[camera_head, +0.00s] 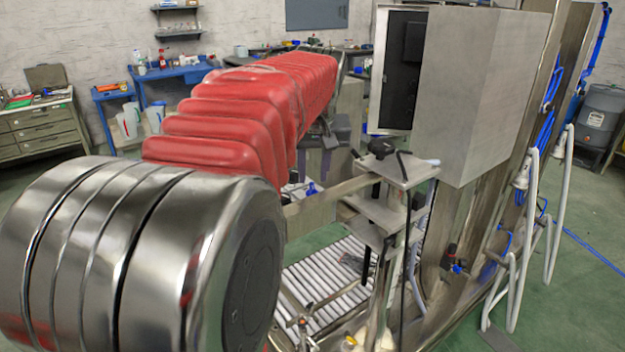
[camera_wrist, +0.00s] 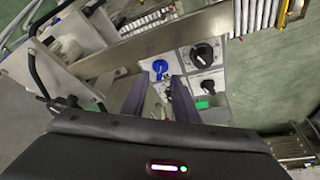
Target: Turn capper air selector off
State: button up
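A control panel (camera_wrist: 187,72) with several rotary knobs shows in the wrist view. It has a blue knob (camera_wrist: 160,67), a large black knob (camera_wrist: 203,55) and a smaller black knob (camera_wrist: 207,86). The labels are too small to read, so I cannot tell which knob is the capper air selector. My gripper (camera_wrist: 159,80) has its two purple-grey fingers apart, with the blue knob showing near and between their tips. No contact with a knob is visible. In the head view my gripper is partly hidden behind my red-covered arm.
A steel bar (camera_wrist: 150,38) runs beside the panel. In the head view, a metal bracket stand (camera_head: 385,195) rises above a roller conveyor (camera_head: 325,278). A large grey cabinet (camera_head: 485,90) stands to the right.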

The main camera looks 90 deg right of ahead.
jog(key=v, duration=1)
dwell(0.5)
